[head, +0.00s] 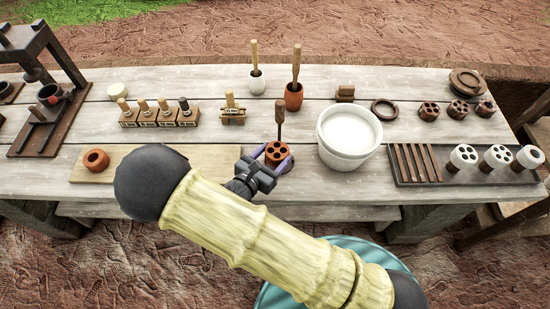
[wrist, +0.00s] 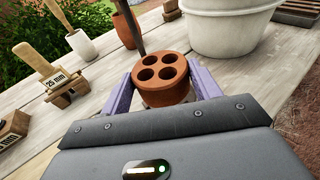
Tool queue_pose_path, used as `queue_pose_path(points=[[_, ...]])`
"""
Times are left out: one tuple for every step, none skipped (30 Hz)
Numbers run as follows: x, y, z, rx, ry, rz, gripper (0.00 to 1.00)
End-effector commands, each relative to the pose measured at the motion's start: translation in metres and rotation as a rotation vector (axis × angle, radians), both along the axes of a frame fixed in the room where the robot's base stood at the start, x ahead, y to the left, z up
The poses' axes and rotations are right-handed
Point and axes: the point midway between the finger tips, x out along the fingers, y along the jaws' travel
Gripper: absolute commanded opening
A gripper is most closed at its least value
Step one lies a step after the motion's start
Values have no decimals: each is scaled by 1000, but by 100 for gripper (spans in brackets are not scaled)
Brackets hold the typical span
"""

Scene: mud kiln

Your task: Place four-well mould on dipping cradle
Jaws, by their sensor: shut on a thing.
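The four-well mould (head: 276,153) is a round terracotta block with four holes in its top. It is upright over the front part of the table, and it also shows in the wrist view (wrist: 162,75). My gripper (wrist: 163,86) has its purple fingers on both sides of the mould and is shut on it. A dark upright handle (head: 279,118) stands just behind the mould, likely the dipping cradle's; it also shows in the wrist view (wrist: 127,24).
A white bucket (head: 349,153) of pale liquid stands close on the right. A dark slatted rack (head: 412,181) with white-topped moulds is farther right. Stamps and two mortar-like cups stand behind.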

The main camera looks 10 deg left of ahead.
Motion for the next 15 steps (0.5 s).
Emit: queue_pose_path(points=[[0, 0, 0, 0, -1, 1, 33], [0, 0, 0, 0, -1, 1, 33], [0, 0, 0, 0, -1, 1, 33], [0, 0, 0, 0, -1, 1, 33], [0, 0, 0, 0, -1, 1, 33], [0, 0, 0, 0, -1, 0, 33], [1, 0, 0, 0, -1, 0, 33], [3, -1, 0, -1, -1, -1, 33], [6, -2, 1, -1, -1, -1, 33], [9, -4, 1, -1, -1, -1, 33], [13, -5, 1, -2, 0, -2, 33], [14, -6, -5, -4, 1, 0, 33], [14, -5, -10, -5, 2, 1, 33], [13, -5, -14, -5, 2, 1, 33], [13, -6, -20, -5, 1, 1, 33]])
